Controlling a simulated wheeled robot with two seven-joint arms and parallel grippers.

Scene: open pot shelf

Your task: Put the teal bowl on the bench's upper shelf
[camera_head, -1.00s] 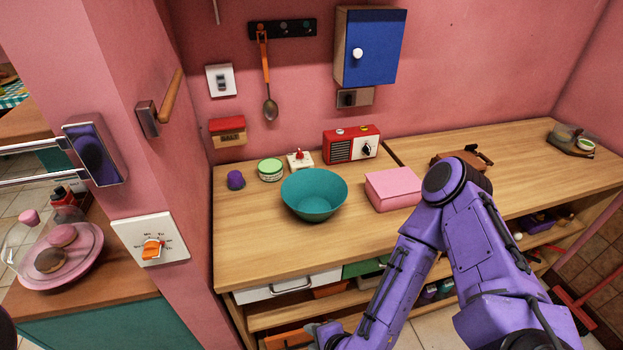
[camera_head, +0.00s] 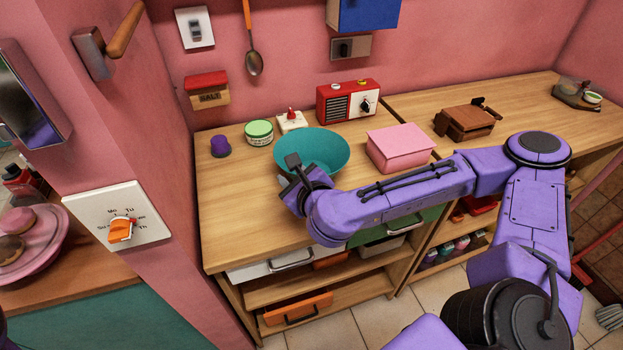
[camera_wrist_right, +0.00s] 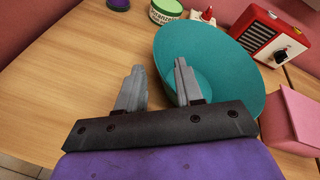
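The teal bowl (camera_head: 322,148) stands upright on the wooden bench top (camera_head: 240,205). It also shows in the right wrist view (camera_wrist_right: 212,55). My right gripper (camera_head: 289,169) is at the bowl's near left side. In the right wrist view it is open (camera_wrist_right: 157,84), with one finger in front of the bowl and the other over bare wood. I cannot tell whether either finger touches the bowl. Below the bench top are open shelves; a shelf board (camera_head: 262,292) shows beneath the white drawer, and my right arm hides part of the bench front. My left gripper is not in view.
A pink box (camera_head: 400,150) stands right of the bowl. A purple item (camera_head: 220,147), a green-lidded jar (camera_head: 259,132), a white item with a red top (camera_head: 291,121) and a red radio (camera_head: 348,101) stand behind. The bench's left front is clear.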

